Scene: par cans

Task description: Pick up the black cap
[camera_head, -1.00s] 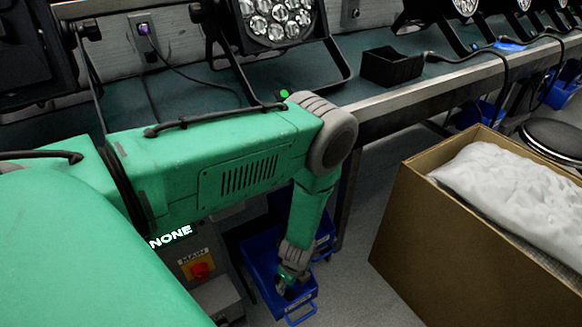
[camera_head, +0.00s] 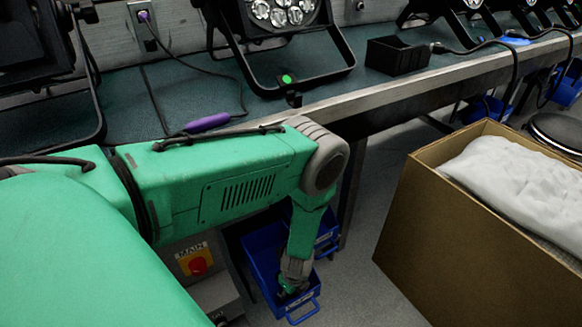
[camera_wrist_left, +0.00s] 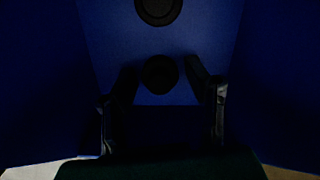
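A round black cap (camera_wrist_left: 160,75) lies on the floor of a blue bin (camera_wrist_left: 210,25) in the left wrist view. A second round black piece (camera_wrist_left: 158,9) is farther off at the top edge of that view. My left gripper (camera_wrist_left: 160,84) is open, with one dark finger on each side of the nearer cap and a gap visible on both sides. In the head view my left gripper (camera_head: 293,286) reaches down into the blue bin (camera_head: 262,258) beside the bench. The caps are hidden there. My right gripper is not in view.
A cardboard box (camera_head: 440,240) with white filling stands to the right. Grey floor (camera_head: 360,290) lies between bin and box.

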